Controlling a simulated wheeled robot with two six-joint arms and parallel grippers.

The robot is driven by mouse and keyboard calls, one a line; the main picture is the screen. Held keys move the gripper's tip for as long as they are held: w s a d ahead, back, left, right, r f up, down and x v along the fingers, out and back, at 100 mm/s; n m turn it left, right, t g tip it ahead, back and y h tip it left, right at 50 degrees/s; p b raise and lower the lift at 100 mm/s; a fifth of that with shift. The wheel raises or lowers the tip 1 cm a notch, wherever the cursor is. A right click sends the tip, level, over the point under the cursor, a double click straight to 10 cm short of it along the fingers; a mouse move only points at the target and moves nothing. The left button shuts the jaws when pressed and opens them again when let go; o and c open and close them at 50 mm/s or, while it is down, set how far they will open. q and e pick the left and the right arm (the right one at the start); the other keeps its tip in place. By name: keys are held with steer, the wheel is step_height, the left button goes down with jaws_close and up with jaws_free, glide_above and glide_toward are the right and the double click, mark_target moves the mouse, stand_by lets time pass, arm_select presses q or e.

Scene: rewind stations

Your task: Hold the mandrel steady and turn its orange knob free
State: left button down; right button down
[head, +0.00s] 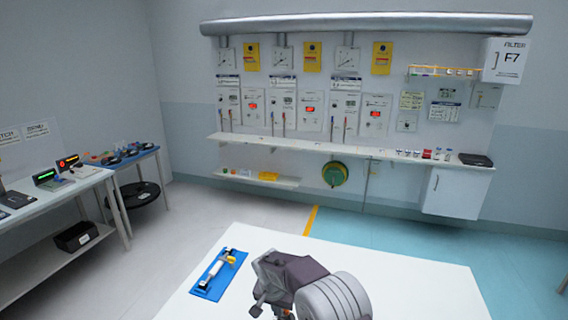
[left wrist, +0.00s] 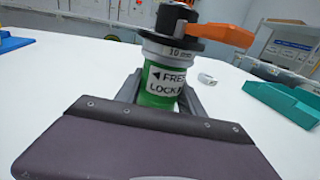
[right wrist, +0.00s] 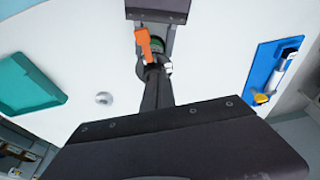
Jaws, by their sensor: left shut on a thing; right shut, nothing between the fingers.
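The mandrel (left wrist: 158,88) stands upright in the left wrist view. It has a green body with a FREE/LOCK label and a grey collar marked 10 mm. Its orange knob (left wrist: 222,35) sticks out to the right from a black top; it also shows in the right wrist view (right wrist: 144,42). My left gripper (left wrist: 160,95) is shut on the green body, one finger on each side. My right gripper (right wrist: 151,72) is shut and empty, its tips close beside the knob's inner end; I cannot tell if they touch. In the head view my right gripper (head: 259,300) hides the mandrel.
A blue tray (head: 205,291) holding a white cylinder with a yellow end lies on the white table (head: 420,290). A teal tray (left wrist: 285,100) and a small white piece (left wrist: 207,79) lie to the mandrel's right in the left wrist view. Table between them is clear.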

steer(key=shift+s+a, duration=0.1)
steer(key=shift+s, duration=0.1)
steer(key=w+v, duration=0.1)
steer(key=v, duration=0.4)
steer(key=shift+d+r, duration=0.2)
steer(key=shift+r, duration=0.35)
steer(key=shift+s+d+f, duration=0.15)
steer(key=shift+d+f, duration=0.25)
steer(key=shift+f, duration=0.6)
steer(key=shift+s+d+f, duration=0.1)
steer(key=shift+d+f, duration=0.3)
steer(key=shift+f, duration=0.6)
steer(key=shift+s+d+f, duration=0.15)
steer(key=shift+d+f, duration=0.2)
steer(key=shift+f, duration=0.7)
